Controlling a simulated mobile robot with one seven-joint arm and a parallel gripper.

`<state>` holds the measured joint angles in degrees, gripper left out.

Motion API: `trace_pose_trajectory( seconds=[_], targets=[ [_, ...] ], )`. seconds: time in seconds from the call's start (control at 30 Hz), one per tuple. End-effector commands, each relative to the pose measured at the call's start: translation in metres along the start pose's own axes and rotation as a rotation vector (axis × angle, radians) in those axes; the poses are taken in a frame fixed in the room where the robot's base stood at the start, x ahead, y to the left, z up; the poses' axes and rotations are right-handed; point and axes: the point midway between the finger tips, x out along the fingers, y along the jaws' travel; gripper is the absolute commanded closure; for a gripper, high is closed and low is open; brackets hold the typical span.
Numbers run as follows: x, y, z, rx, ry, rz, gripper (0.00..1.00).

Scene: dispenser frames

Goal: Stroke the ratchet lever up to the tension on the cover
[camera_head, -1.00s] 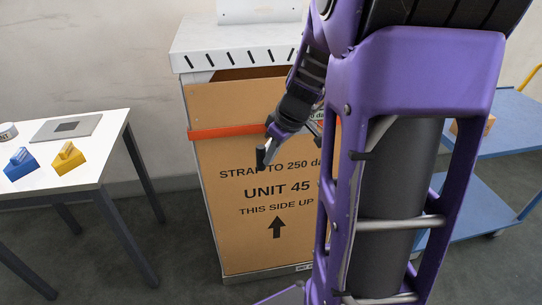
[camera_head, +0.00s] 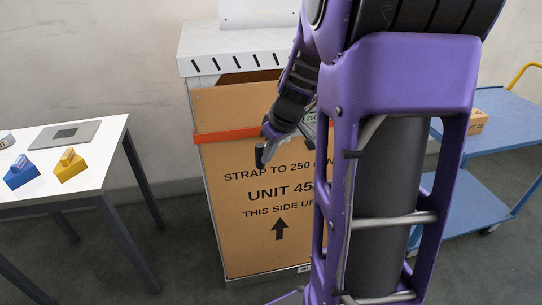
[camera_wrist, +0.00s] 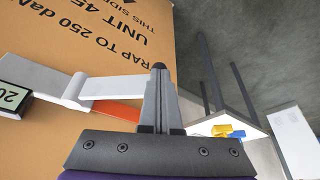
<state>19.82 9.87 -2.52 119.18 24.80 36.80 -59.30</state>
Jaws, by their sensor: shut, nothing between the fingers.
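The cover is a brown cardboard panel (camera_head: 225,235) printed "STRAP TO 250 daN", with an orange strap (camera_head: 226,135) across its upper part. The strap also shows in the wrist view (camera_wrist: 116,109). There a light grey ratchet lever (camera_wrist: 75,90) lies by the strap, with a bar reaching right towards my fingers. In the head view my gripper (camera_head: 263,155) is before the panel, just below the strap.
A white table (camera_head: 100,150) at left holds a blue block (camera_head: 20,174), a yellow block (camera_head: 70,167) and a grey plate (camera_head: 66,134). A blue cart (camera_head: 500,125) with a small carton (camera_head: 477,122) stands at right.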

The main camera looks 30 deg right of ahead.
Motion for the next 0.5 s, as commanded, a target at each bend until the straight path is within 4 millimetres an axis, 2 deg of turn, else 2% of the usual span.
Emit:
trace_pose_trajectory(
  seconds=[0.5],
  targets=[
    [0.014, -0.011, -0.042, 0.268, 0.0, 0.109, 1.0]
  ],
)
